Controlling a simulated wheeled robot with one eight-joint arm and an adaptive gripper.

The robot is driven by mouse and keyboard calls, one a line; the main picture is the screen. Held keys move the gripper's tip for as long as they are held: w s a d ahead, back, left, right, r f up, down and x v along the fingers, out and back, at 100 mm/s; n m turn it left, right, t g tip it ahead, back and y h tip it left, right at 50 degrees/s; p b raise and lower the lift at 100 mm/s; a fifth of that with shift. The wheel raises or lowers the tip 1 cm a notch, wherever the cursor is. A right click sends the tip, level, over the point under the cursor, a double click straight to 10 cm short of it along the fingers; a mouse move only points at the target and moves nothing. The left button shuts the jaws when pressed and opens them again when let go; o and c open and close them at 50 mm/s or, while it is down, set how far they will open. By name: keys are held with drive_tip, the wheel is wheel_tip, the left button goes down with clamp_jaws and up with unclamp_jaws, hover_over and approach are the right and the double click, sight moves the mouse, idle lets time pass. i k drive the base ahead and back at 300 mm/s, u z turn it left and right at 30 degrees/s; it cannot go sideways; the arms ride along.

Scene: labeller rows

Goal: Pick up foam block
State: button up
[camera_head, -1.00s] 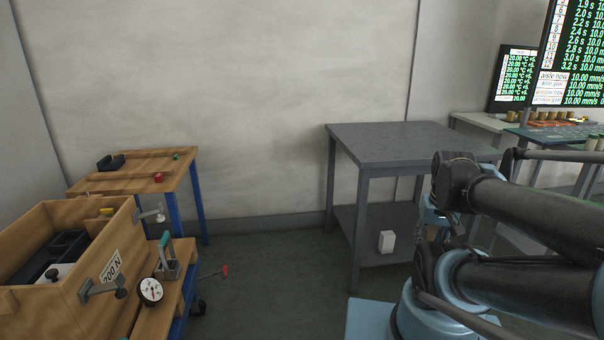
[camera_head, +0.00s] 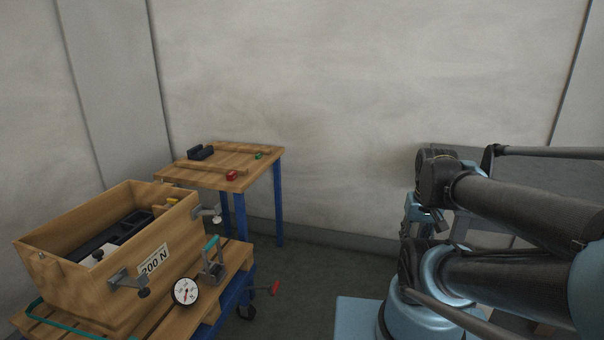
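I cannot make out a thing that is clearly the foam block in this view. A white block that stood on the grey table's lower shelf earlier does not show now; I cannot tell whether it is foam. My gripper (camera_head: 424,218) hangs at the folded arm on the right, above my blue base. It is small and partly hidden by the arm, so I cannot tell whether it is open or shut.
A wooden box (camera_head: 75,285) marked 200 N stands on a wooden cart (camera_head: 236,258) at left, with a dial gauge (camera_head: 186,291). A wooden table (camera_head: 258,167) behind carries a dark holder (camera_head: 200,152) and small red (camera_head: 231,176) and green (camera_head: 258,156) things.

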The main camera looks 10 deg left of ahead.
sight(198, 153)
drive_tip(key=u, duration=0.55)
drive_tip(key=i, duration=0.75)
drive_tip(key=u, duration=0.85)
drive_tip(key=i, duration=0.35)
drive_tip(key=u, duration=0.15)
